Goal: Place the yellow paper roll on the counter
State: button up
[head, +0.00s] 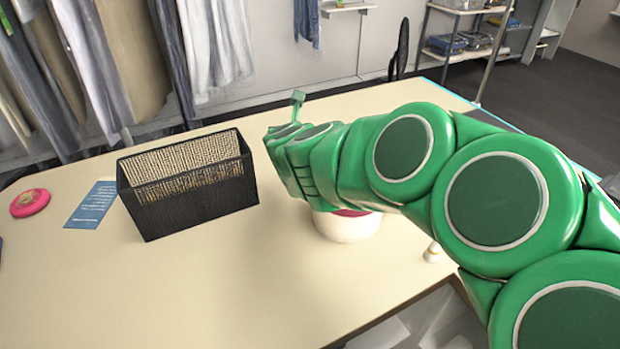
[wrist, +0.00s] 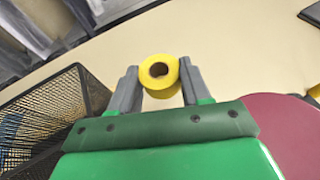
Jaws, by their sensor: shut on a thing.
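The yellow paper roll (wrist: 173,89) shows in the wrist view with its brown core facing the camera. My gripper (wrist: 158,88) has its two grey fingers on either side of the roll and is shut on it. The cream counter (wrist: 225,45) lies behind and below the roll; I cannot tell whether the roll touches it. In the head view the counter (head: 230,280) spans the middle, and my green arm reaches over it from the right. The roll and my fingers are hidden behind my arm there.
A black mesh basket (head: 195,205) stands left of my arm; it is also close on the left in the wrist view (wrist: 50,115). A white round container with a red top (head: 345,227) sits under my arm. A pink disc (head: 30,203) and a blue leaflet (head: 92,205) lie at left. The front counter is clear.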

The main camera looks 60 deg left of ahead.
aim_at(286, 197)
jog(key=f, duration=0.6)
jog(key=s+f, duration=0.1)
jog(key=f, duration=0.5)
jog(key=s+f, duration=0.1)
jog(key=f, duration=0.5)
jog(key=shift+s+a, duration=0.1)
jog(key=shift+a, duration=0.15)
jog(key=shift+f, duration=0.15)
jog(key=o, duration=1)
jog(key=shift+o, duration=0.2)
jog(key=v, duration=1.2)
jog(key=shift+o, duration=0.4)
jog(key=shift+d, duration=0.1)
